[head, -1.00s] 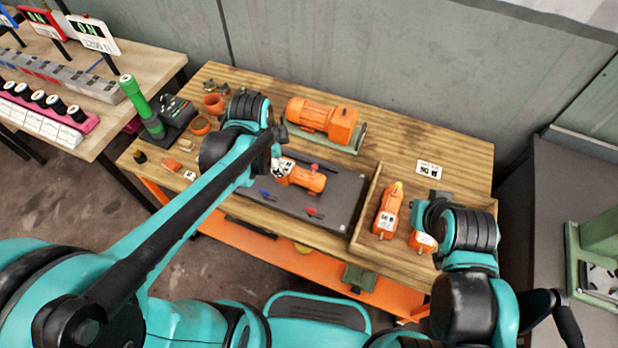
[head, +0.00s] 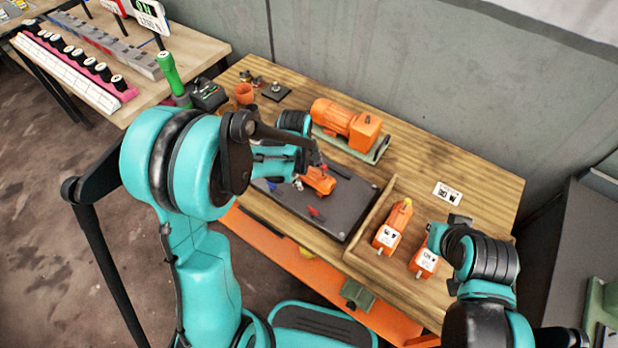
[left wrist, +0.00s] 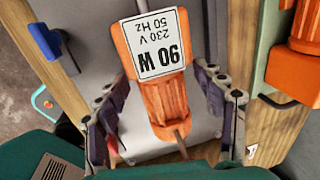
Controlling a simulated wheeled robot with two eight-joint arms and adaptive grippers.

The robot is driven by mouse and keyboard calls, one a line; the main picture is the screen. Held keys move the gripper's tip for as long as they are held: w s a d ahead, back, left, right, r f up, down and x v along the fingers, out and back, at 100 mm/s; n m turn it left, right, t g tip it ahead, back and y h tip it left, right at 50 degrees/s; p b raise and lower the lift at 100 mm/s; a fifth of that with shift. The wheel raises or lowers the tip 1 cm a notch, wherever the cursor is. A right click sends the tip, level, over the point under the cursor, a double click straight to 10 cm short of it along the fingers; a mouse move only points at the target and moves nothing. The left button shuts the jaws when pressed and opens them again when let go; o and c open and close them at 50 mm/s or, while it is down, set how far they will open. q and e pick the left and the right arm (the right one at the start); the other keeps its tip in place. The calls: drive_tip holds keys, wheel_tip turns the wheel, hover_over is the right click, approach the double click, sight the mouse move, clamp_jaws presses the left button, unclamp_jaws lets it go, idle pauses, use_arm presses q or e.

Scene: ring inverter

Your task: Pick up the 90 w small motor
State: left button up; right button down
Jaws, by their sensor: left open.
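The orange small motor (left wrist: 162,100) has a white label reading 90 W, 230 V, 50 Hz, upside down in the left wrist view. It lies on a dark grey mat (head: 345,222); in the head view the motor (head: 321,181) is partly hidden by my left arm. My left gripper (left wrist: 165,88) is open, with one finger on each side of the motor and gaps between. Its fingers are hard to make out in the head view. My right gripper (head: 436,238) is over the wooden tray, close to an orange motor; its fingers are unclear.
The wooden tray (head: 368,226) holds two orange motors (head: 393,227) (head: 424,263). A larger orange motor (head: 346,122) stands on a green base behind the mat. Screwdrivers (head: 316,213) lie on the mat. A white label card (head: 447,194) lies on the bench.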

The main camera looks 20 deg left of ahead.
use_arm(q)
drive_tip(key=shift+w+f, duration=0.15)
drive_tip(key=shift+f, duration=0.45)
drive_tip(key=shift+r, duration=0.1)
clamp_jaws()
drive_tip(key=shift+r, duration=0.1)
